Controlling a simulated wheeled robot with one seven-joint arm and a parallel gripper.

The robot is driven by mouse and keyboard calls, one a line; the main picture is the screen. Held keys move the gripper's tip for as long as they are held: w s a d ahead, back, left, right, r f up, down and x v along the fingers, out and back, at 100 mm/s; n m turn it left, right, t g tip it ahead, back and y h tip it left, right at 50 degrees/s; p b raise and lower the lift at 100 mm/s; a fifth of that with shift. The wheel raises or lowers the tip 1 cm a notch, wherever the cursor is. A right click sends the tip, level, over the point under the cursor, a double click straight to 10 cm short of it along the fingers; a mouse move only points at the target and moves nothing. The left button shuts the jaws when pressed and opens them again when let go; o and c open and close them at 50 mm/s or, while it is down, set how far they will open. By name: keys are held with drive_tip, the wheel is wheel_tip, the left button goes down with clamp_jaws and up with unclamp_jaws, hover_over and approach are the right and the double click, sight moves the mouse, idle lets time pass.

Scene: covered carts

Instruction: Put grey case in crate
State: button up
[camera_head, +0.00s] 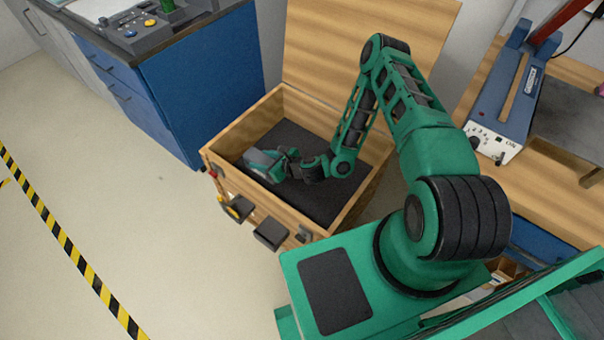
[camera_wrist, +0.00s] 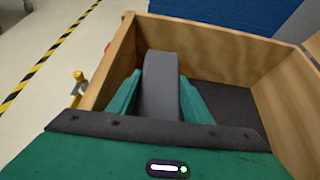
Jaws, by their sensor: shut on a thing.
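The grey case (camera_wrist: 161,84) is upright between the two green fingers of my gripper (camera_wrist: 158,95) in the wrist view. My gripper is shut on it. In the head view, my gripper (camera_head: 279,163) and the grey case (camera_head: 258,160) are inside the outline of the open wooden crate (camera_head: 234,139), near its left wall. The crate has a dark floor, and its rim also shows in the wrist view (camera_wrist: 215,28). I cannot tell whether the case touches the crate's floor.
The crate's lid (camera_head: 345,45) stands raised at the back. A blue cabinet (camera_head: 205,85) is behind it on the left. A bench with a blue machine (camera_head: 505,95) is at the right. Open floor (camera_head: 120,200) with a striped tape line lies to the left.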

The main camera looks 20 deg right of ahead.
drive_tip(key=shift+s+d+f, duration=0.25)
drive_tip(key=shift+d+f, duration=0.15)
drive_tip(key=shift+f, duration=0.3)
drive_tip(key=shift+w+d+f, duration=1.15)
drive_tip(key=shift+d+f, duration=0.4)
drive_tip(key=shift+f, duration=0.3)
drive_tip(key=shift+w+d+f, duration=1.15)
drive_tip(key=shift+d+f, duration=0.4)
drive_tip(key=shift+f, duration=0.3)
drive_tip(key=shift+w+d+f, duration=1.15)
drive_tip(key=shift+d+f, duration=0.4)
drive_tip(key=shift+f, duration=0.3)
drive_tip(key=shift+f, duration=0.1)
drive_tip(key=o, duration=1.4)
drive_tip(key=shift+o, duration=0.2)
